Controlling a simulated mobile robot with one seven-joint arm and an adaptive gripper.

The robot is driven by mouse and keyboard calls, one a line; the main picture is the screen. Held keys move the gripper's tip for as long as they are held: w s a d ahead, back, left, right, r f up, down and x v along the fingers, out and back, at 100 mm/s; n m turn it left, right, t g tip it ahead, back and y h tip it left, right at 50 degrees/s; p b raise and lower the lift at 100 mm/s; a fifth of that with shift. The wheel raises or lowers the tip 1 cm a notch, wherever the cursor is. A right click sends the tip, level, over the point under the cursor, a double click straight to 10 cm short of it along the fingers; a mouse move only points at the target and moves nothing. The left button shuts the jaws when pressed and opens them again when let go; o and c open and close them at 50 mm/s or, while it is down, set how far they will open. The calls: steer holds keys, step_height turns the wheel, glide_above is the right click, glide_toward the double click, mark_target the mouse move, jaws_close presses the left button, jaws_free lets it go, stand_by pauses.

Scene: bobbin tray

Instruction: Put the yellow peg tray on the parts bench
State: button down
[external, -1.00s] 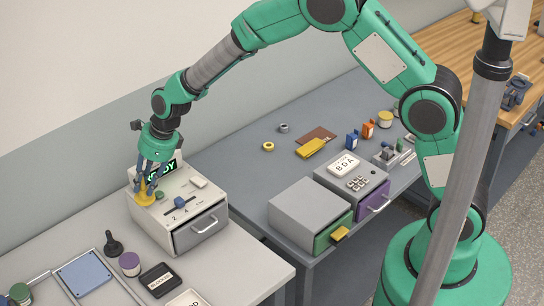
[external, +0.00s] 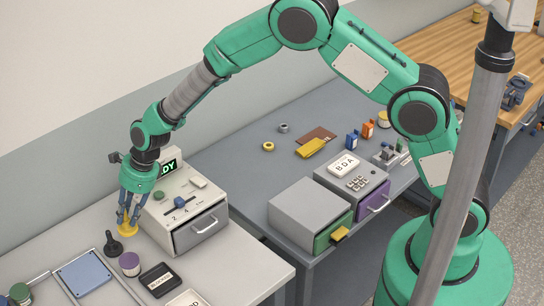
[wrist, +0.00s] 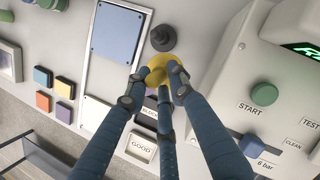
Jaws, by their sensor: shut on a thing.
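My gripper (external: 128,222) is shut on a small round yellow piece (external: 127,229), in the external view just left of the light tester box. The fingers hide part of the piece; it looks like a bobbin, and also shows in the wrist view (wrist: 158,62). Whether it is clear of the light grey bench (external: 60,240) cannot be told. A flat yellow block (external: 310,148) lies on the blue-grey bench (external: 235,150); I cannot tell whether it is the yellow peg tray. No label shows which surface is the parts bench; a wooden bench (external: 440,42) stands at the upper right.
The tester box (external: 165,232) with a drawer stands right of my gripper. A black knobbed tool (external: 113,244), a purple-topped spool (external: 129,264) and a blue panel (external: 85,274) are close by. Grey drawer boxes (external: 303,205) stand on the blue-grey bench.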

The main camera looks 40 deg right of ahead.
mark_target(131, 229)
stand_by(0.3)
steer(key=shift+f+b, duration=0.35)
steer(key=shift+f, duration=2.75)
steer(key=shift+f, duration=1.9)
steer(key=c, duration=1.5)
jaws_free()
steer(key=shift+f, duration=0.1)
steer(key=v, duration=1.2)
steer(key=shift+p, duration=0.3)
